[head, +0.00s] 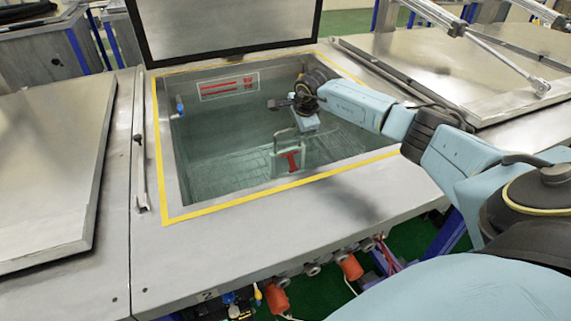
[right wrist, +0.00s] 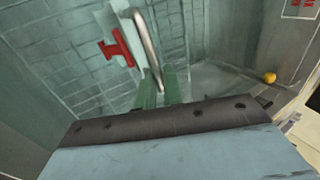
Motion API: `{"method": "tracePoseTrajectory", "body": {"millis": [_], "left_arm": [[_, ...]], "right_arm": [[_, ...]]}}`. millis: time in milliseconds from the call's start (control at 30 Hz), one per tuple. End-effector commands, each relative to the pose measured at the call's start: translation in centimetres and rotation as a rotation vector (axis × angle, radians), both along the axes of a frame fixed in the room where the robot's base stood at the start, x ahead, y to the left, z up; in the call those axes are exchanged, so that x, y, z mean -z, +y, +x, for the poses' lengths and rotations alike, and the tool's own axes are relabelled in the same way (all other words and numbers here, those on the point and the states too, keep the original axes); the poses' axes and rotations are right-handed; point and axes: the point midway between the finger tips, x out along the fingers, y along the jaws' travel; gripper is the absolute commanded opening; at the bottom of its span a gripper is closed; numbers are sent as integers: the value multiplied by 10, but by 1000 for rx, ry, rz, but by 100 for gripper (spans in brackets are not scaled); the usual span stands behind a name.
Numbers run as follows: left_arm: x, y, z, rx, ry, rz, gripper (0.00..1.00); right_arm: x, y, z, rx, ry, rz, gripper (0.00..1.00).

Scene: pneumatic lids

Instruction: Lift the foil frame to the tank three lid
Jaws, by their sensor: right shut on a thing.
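The foil frame shows in the head view as a pale frame (head: 305,154) with a metal loop handle and a red part (head: 291,160). It is inside the open tank, its lower part in or close to the greenish liquid. In the right wrist view the metal handle (right wrist: 147,42) rises between the green fingers of my right gripper (right wrist: 158,88), with the red part (right wrist: 117,48) beside it. My right gripper (head: 299,129) is shut on the handle, inside the tank opening. A closed metal lid (head: 445,72) lies to the right; its number is not visible. My left gripper is out of view.
The open tank has a yellow rim (head: 290,186), and its raised lid (head: 225,25) stands behind it. Another closed lid (head: 52,165) lies left. Struts (head: 497,60) cross above the right lid.

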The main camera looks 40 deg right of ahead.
Motion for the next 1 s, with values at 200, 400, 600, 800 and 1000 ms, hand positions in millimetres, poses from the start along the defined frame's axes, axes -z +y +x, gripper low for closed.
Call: {"method": "tracePoseTrajectory", "body": {"millis": [200, 400, 600, 800, 1000], "left_arm": [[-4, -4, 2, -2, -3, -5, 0], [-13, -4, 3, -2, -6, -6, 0], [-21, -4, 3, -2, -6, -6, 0], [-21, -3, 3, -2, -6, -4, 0], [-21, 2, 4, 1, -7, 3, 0]], "right_arm": [[-5, 0, 0, 1, 1, 1, 0], [-18, 0, 0, 0, 0, 1, 0], [-29, 0, 0, 0, -1, 1, 0], [-30, 0, 0, 0, 0, 1, 0], [-30, 0, 0, 0, 0, 1, 0]]}}
